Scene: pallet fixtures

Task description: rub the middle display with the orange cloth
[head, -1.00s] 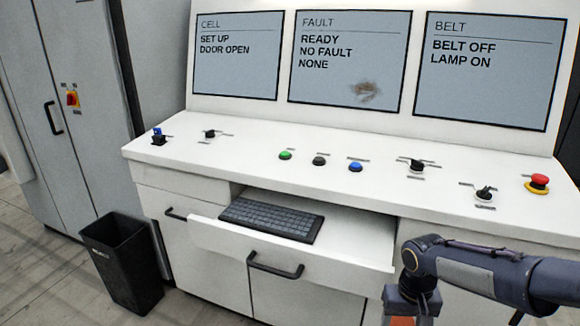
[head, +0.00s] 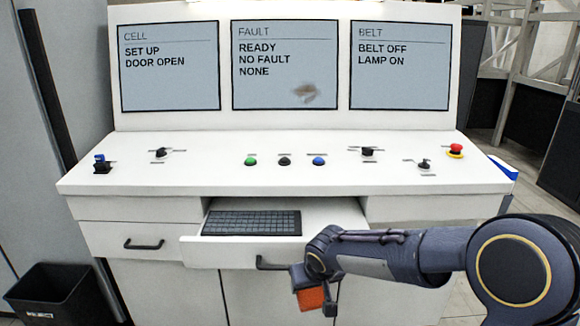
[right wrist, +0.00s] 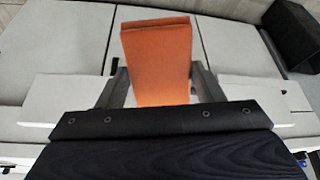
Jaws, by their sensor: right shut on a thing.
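The middle display (head: 285,64) is headed FAULT and reads READY, NO FAULT, NONE. A brownish smudge (head: 305,92) marks its lower right part. My right gripper (head: 318,297) is shut on the folded orange cloth (head: 311,299), low in front of the desk and well below and apart from the display. In the right wrist view the cloth (right wrist: 157,62) stands out between the two fingers of the gripper (right wrist: 157,88). My left gripper is in neither view.
The CELL display (head: 170,66) and BELT display (head: 400,66) flank the middle one. The white desk (head: 220,180) carries buttons, switches and a red emergency stop (head: 455,150). An open drawer (head: 340,222) with a keyboard (head: 252,223) juts out. A black bin (head: 50,293) stands at left.

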